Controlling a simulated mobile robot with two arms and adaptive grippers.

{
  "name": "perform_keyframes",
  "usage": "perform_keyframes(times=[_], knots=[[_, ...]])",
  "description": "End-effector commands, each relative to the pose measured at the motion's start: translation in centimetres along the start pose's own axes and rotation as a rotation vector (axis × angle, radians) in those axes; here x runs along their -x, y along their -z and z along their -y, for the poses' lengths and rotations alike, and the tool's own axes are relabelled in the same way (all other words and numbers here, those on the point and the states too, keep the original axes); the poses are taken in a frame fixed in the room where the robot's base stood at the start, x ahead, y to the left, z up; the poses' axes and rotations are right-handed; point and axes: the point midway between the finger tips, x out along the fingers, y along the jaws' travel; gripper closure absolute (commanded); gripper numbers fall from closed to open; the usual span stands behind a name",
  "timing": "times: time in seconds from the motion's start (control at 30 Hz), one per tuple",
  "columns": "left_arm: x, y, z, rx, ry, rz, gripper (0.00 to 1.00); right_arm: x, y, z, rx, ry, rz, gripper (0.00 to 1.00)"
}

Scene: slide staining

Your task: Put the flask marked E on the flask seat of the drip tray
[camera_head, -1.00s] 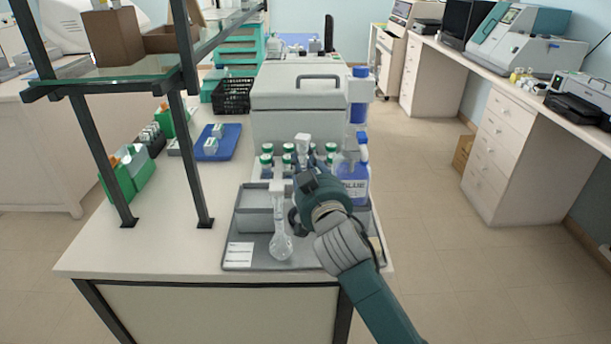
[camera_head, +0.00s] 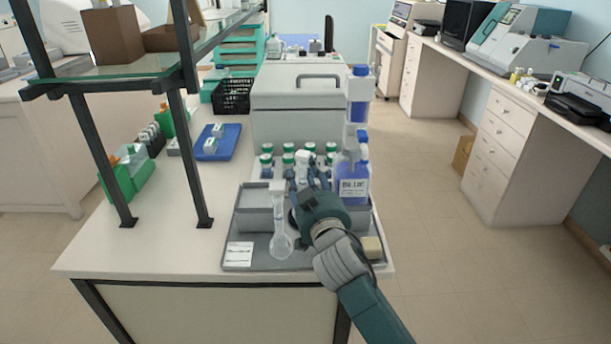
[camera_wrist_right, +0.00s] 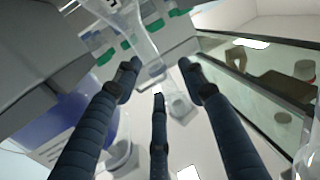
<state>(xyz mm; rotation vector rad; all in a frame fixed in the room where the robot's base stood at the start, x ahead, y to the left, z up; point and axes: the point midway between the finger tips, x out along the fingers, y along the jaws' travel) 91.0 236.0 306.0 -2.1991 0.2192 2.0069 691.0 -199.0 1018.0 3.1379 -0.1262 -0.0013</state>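A clear flask (camera_head: 282,243) stands upright at the front of the grey drip tray (camera_head: 300,267). Another clear flask (camera_head: 303,158) shows its pale top just behind my right gripper; its lower part is hidden. In the right wrist view a clear flask (camera_wrist_right: 135,35) with a partly cut-off dark mark lies just beyond my fingertips. I cannot read the mark. My right gripper (camera_head: 307,182) is over the tray. In the right wrist view its fingers (camera_wrist_right: 159,72) are spread with a gap between the tips. The flask seat is not clearly visible. My left gripper is out of view.
A blue-filled bottle labelled BLUE (camera_head: 355,188) stands right of my gripper. Several green-capped bottles (camera_head: 267,160) stand behind. A grey trough (camera_head: 256,216) and a yellowish block (camera_head: 373,246) are on the tray.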

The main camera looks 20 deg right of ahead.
Motion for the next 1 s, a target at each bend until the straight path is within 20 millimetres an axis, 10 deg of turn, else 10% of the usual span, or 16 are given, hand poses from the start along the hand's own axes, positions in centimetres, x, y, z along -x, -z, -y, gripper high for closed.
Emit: perform_keyframes(times=[0.2, 0.7, 1.0], knots=[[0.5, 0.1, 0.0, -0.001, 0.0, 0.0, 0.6, 0.3, 0.5, 0.0, 0.0, 0.0, 0.001, 0.59], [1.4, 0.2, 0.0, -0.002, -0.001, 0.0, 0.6, 10.1, 0.4, 0.0, -0.002, 0.0, 0.001, 0.59], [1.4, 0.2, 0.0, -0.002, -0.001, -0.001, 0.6, 12.0, 0.5, 0.0, -0.001, -0.001, -0.001, 0.59]])
